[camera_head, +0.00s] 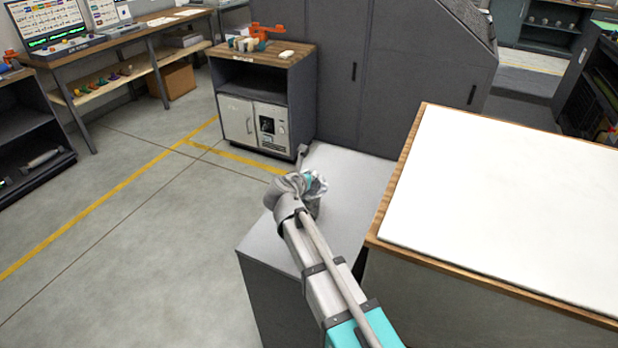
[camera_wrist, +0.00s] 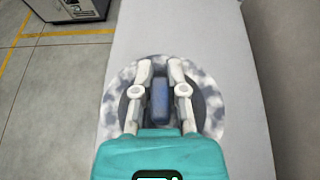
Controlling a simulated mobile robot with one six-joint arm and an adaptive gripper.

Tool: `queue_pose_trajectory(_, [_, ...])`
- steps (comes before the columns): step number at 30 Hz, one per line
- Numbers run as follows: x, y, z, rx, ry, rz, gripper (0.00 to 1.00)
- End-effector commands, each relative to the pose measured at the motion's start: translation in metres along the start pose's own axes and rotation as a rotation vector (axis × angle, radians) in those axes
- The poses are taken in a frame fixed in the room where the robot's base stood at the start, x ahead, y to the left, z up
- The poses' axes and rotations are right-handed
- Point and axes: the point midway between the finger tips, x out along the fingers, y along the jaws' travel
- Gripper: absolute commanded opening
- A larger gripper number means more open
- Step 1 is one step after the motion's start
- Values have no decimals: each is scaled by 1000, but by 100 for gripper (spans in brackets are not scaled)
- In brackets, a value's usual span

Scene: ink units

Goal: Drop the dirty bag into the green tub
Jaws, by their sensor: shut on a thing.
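The dirty bag (camera_wrist: 212,100) is a rounded, mottled grey-and-white thing under my gripper (camera_wrist: 160,68) in the wrist view. A dull blue piece (camera_wrist: 160,100) shows between the two pale fingers, which stand close on either side of it. In the head view the bag (camera_head: 321,188) is mostly hidden behind the end of my arm, above or on a light grey cabinet top. I cannot tell whether it touches that top. My gripper is shut on the bag. I see no green tub in either view.
The light grey cabinet top (camera_head: 345,185) is otherwise mostly bare. A wood-edged table with a white top (camera_head: 520,200) stands close on the right. A tall dark cabinet (camera_head: 400,70) is behind, and a small wood-topped cabinet (camera_head: 265,60) stands beyond. Floor (camera_head: 130,220) at left is open.

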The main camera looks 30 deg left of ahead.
Motion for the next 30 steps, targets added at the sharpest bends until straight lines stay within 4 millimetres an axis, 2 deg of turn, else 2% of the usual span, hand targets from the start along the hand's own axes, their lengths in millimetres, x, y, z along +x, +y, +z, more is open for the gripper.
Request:
queue_pose_trajectory(11, [1, 0, -3, 0, 0, 0, 0])
queue_pose_trajectory(12, [1, 0, -2, 0, 0, 0, 25])
queue_pose_trajectory(17, [1, 0, -2, 0, 0, 0, 52])
queue_pose_trajectory(30, [0, 0, -1, 0, 0, 0, 52])
